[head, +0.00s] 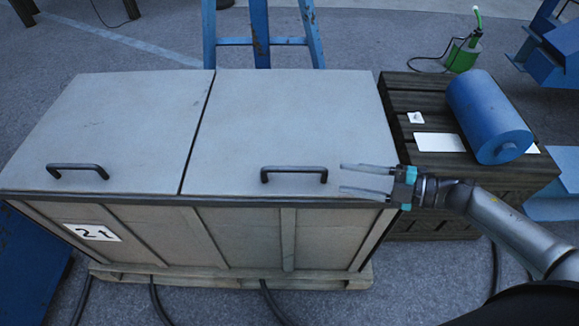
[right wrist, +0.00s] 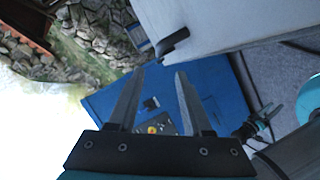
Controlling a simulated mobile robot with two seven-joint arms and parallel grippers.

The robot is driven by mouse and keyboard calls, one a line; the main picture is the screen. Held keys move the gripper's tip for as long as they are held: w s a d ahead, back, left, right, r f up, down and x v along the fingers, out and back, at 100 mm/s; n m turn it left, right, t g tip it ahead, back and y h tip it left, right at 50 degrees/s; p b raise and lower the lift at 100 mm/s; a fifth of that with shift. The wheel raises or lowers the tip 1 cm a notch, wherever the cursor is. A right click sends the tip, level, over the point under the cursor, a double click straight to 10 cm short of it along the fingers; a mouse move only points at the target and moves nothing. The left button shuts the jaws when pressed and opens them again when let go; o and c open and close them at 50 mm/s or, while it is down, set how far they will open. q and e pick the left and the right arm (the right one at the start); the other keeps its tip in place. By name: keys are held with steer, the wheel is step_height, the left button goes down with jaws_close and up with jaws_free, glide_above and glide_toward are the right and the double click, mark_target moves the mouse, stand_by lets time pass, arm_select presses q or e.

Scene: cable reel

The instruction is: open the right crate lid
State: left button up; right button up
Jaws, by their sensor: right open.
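The crate has two pale lids, both lying flat and shut. The right crate lid (head: 290,120) has a dark bar handle (head: 294,171) near its front edge. My right gripper (head: 343,178) is open and empty, just right of that handle in the head view, fingers pointing left towards it and apart from it. In the right wrist view its open fingers (right wrist: 160,85) have nothing between them. A dark handle (right wrist: 172,43) on a pale surface shows beyond them; I cannot tell which lid it is on. My left gripper is not seen in the head view.
The left crate lid (head: 110,120) has its own handle (head: 77,170). A dark slatted crate (head: 400,95) with a blue cylinder (head: 487,112) stands at the right, close to my right arm. A blue ladder (head: 260,30) stands behind. Cables lie on the floor in front.

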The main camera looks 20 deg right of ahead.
mark_target(305, 171)
steer(key=b+x, duration=0.1)
steer(key=x, duration=0.6)
steer(key=shift+w+a, duration=0.2)
steer(key=shift+a, duration=0.05)
steer(key=b+x, duration=0.1)
steer(key=x, duration=0.3)
steer(key=shift+f, duration=0.1)
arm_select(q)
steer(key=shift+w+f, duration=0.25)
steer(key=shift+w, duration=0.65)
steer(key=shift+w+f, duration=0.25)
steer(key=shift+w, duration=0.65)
arm_select(e)
steer(key=shift+w+a+f, duration=0.1)
steer(key=shift+w+a, duration=0.3)
steer(key=shift+a, duration=0.15)
steer(key=shift+c, duration=0.2)
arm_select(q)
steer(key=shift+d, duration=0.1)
arm_select(e)
jaws_close()
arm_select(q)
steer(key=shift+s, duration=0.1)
